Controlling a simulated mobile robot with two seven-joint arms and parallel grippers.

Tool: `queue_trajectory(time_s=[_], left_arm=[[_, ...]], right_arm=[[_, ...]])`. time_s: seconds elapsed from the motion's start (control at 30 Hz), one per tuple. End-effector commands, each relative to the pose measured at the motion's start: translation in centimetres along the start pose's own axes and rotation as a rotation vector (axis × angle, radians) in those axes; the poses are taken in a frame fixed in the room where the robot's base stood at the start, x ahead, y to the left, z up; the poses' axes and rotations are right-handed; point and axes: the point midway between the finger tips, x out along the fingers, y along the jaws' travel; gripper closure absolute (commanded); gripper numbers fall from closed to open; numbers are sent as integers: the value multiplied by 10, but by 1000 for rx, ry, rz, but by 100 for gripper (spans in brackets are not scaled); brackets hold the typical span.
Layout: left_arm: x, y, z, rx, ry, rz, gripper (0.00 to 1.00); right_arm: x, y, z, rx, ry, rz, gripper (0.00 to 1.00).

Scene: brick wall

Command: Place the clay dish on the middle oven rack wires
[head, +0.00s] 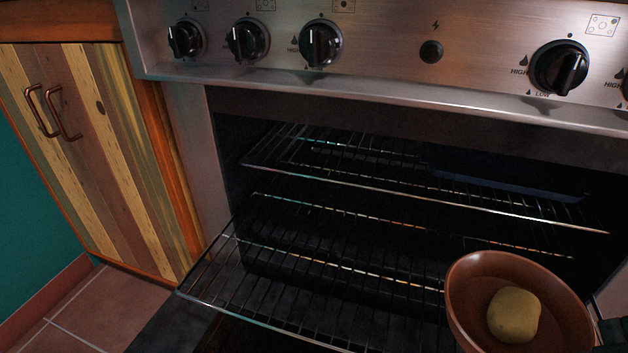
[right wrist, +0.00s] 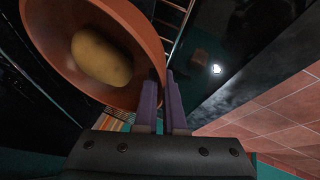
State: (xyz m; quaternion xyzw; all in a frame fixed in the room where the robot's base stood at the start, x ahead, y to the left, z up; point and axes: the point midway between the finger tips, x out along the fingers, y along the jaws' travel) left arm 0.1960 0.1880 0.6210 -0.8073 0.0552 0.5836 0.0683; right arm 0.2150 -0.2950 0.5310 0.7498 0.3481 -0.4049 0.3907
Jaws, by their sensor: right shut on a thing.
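The clay dish (head: 462,290) is a reddish-brown round bowl at the lower right of the head view, with a yellowish potato (head: 513,315) inside. In the right wrist view the dish (right wrist: 55,60) and potato (right wrist: 101,58) fill the upper left. My right gripper (right wrist: 163,88) is shut on the dish's rim with its purple fingers. The dish is in front of the open oven. An oven rack (head: 216,303) sticks out of the oven at the lower left; the dish hides its right part. Other rack wires (head: 350,178) are higher inside. My left gripper is out of view.
The knob panel (head: 385,55) overhangs the oven opening. A dark blue tray (head: 510,180) lies on the upper rack at the right. A striped wooden cabinet (head: 105,150) stands left. The extended rack's visible wires are bare.

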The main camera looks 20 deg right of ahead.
Motion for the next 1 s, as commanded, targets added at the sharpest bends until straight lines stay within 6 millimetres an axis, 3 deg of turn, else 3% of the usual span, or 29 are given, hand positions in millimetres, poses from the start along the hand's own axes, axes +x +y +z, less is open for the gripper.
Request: queue_trajectory(time_s=[0.17,0.7,1.0], left_arm=[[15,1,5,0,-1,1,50],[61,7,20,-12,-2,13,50],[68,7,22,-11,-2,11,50]], right_arm=[[16,17,-18,-8,12,8,100],[73,85,-103,-6,12,6,100],[82,98,-118,-5,6,4,100]])
